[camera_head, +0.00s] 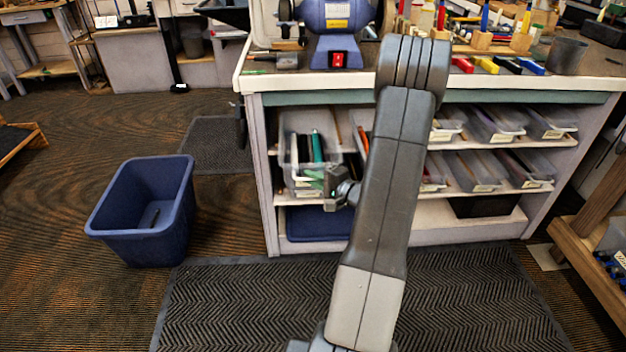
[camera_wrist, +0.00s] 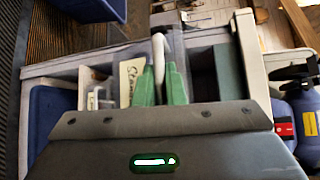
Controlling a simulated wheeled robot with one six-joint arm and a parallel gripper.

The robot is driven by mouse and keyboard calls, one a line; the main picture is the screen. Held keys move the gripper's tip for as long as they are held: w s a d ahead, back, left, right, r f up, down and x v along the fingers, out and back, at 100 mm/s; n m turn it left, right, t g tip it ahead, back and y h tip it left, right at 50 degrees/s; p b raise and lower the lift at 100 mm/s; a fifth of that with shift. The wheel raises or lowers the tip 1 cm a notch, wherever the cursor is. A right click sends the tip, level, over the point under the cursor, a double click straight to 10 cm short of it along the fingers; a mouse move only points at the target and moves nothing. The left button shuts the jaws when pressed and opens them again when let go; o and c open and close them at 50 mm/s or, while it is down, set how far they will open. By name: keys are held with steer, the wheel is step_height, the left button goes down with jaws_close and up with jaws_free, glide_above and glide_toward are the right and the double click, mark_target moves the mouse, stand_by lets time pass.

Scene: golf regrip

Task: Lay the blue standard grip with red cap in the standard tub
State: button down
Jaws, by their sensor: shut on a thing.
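My gripper (camera_head: 333,186) is at the front of a clear tub (camera_head: 296,170) at the left end of the shelves under the bench. A label starting "Stan" (camera_wrist: 130,82) sits just left of the fingers. Dark and teal grips (camera_head: 316,146) show in the tub area. I cannot make out a blue grip with a red cap for certain; several coloured grips (camera_head: 485,18) stand in wooden blocks on the bench.
More clear tubs (camera_head: 490,125) fill both shelves to the right. A blue bin (camera_head: 130,225) with a dark thing inside stands on the floor at left. A blue bench grinder (camera_head: 338,30) is above. The black floor mat (camera_head: 235,310) is clear.

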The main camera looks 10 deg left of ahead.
steer(key=c, duration=1.5)
jaws_free()
steer(key=v, duration=1.4)
steer(key=shift+a+f, duration=0.1)
steer(key=x, duration=1.4)
steer(key=shift+w+p, duration=0.5)
steer(key=shift+p, duration=0.1)
